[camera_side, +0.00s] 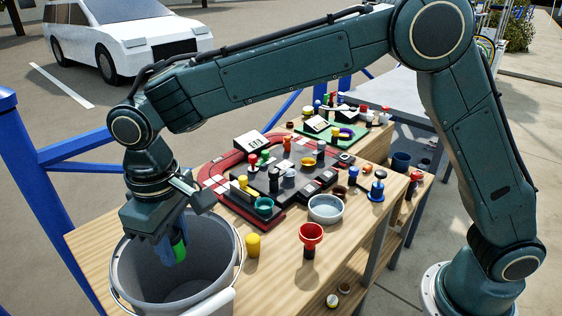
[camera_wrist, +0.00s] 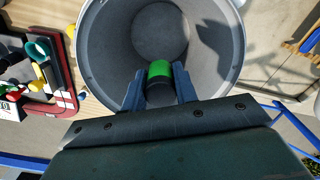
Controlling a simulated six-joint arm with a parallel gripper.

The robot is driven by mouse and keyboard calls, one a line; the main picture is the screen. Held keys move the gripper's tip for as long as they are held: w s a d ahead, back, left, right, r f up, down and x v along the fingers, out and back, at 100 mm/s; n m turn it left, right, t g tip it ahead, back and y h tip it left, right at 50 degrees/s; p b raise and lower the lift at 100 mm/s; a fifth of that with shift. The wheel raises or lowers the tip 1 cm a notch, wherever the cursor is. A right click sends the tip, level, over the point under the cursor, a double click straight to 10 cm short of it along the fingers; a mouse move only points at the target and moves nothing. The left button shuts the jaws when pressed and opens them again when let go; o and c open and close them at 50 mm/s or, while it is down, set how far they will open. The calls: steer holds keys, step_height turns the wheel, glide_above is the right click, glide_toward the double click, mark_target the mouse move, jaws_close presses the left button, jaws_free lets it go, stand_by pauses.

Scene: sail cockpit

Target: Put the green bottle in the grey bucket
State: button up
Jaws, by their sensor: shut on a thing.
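The grey bucket (camera_side: 205,285) stands at the near left end of the wooden table in the side view. It also shows in the wrist view (camera_wrist: 108,50), open towards the camera. My gripper (camera_side: 172,252) points down inside the bucket's mouth. It is shut on the green bottle (camera_side: 179,250). In the wrist view the gripper (camera_wrist: 160,82) has the bottle's green part (camera_wrist: 159,69) and a dark part between its blue fingers, with the bucket's interior behind. The bottle's lower end is hard to make out, and I cannot tell whether it touches the bucket.
A yellow piece (camera_side: 253,245), a red-topped piece (camera_side: 311,238) and a pale bowl (camera_side: 325,208) stand right of the bucket. A dark board (camera_side: 285,180) with several small pieces lies behind. A blue rail (camera_side: 75,150) runs along the left.

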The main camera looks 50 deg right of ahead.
mark_target(171, 233)
steer(key=o, duration=1)
steer(key=shift+o, duration=0.2)
steer(key=shift+r, duration=3.55)
